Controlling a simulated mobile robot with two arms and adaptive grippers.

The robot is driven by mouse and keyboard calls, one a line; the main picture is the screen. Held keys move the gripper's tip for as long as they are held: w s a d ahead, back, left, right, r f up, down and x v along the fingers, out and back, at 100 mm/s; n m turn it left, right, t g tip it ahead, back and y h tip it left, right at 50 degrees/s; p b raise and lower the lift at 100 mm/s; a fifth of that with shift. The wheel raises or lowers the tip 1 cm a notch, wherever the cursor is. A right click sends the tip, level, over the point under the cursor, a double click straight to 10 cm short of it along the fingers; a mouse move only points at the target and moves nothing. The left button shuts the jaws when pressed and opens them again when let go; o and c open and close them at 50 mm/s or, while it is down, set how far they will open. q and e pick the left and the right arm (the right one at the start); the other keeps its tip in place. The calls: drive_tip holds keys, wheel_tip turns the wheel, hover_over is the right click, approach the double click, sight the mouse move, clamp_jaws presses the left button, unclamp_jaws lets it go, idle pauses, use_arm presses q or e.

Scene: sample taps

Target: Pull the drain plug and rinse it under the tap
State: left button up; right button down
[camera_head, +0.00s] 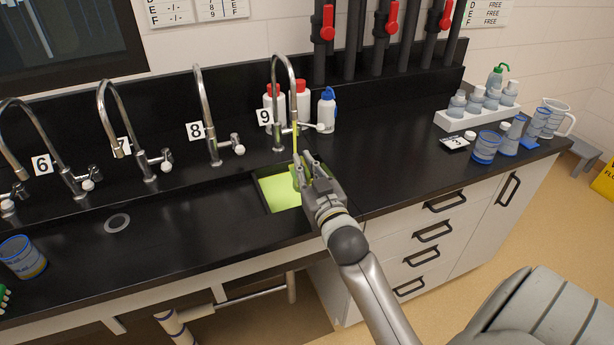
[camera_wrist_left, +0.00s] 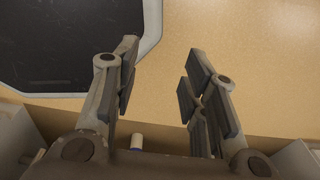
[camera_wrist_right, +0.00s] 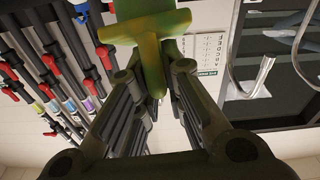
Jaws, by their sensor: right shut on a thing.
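My right gripper (camera_head: 308,168) is over the small sink basin (camera_head: 258,192) below tap 9 (camera_head: 275,75). In the right wrist view it is shut on a green, T-shaped drain plug (camera_wrist_right: 150,35), whose stem runs between the fingers. In the head view the plug is mostly hidden by the fingers. A thin yellowish stream (camera_head: 294,140) runs down from the tap's spout towards the gripper. The basin holds bright yellow-green liquid (camera_head: 280,192). My left gripper (camera_wrist_left: 160,60) is open and empty in the left wrist view, with tan floor beyond it.
Red- and blue-capped bottles (camera_head: 326,110) stand behind the sink, close to tap 9. Tap 8 (camera_head: 204,110) and other numbered taps line the counter to the left. A white bottle rack (camera_head: 470,117) and blue-banded beakers (camera_head: 486,147) stand at right.

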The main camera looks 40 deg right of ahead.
drive_tip(key=w, duration=0.1)
drive_tip(key=w+d+b, duration=0.1)
drive_tip(key=shift+w+f, duration=0.3)
drive_tip(key=shift+w+d, duration=0.25)
drive_tip(key=shift+w, duration=0.05)
drive_tip(key=shift+w+d+f, duration=0.1)
drive_tip(key=shift+w+d, duration=0.05)
drive_tip(key=shift+w, duration=0.25)
drive_tip(key=shift+w+d+f+b, duration=0.1)
drive_tip(key=shift+w+d+b, duration=0.15)
drive_tip(key=shift+w, duration=0.2)
drive_tip(key=shift+w+d+f+b, duration=0.1)
drive_tip(key=shift+w+d+b, duration=0.1)
drive_tip(key=shift+w, duration=0.25)
use_arm(q)
drive_tip(key=shift+w+d+f, duration=0.2)
drive_tip(key=shift+w+f, duration=0.15)
drive_tip(key=shift+f, duration=0.2)
drive_tip(key=shift+w+d+f, duration=0.15)
drive_tip(key=shift+w+f, duration=0.15)
drive_tip(key=shift+f, duration=0.2)
use_arm(e)
drive_tip(key=shift+w+d, duration=0.2)
drive_tip(key=shift+w, duration=0.2)
use_arm(q)
drive_tip(key=shift+s, duration=0.1)
drive_tip(key=shift+a+r, duration=0.1)
use_arm(e)
drive_tip(key=shift+d, duration=0.15)
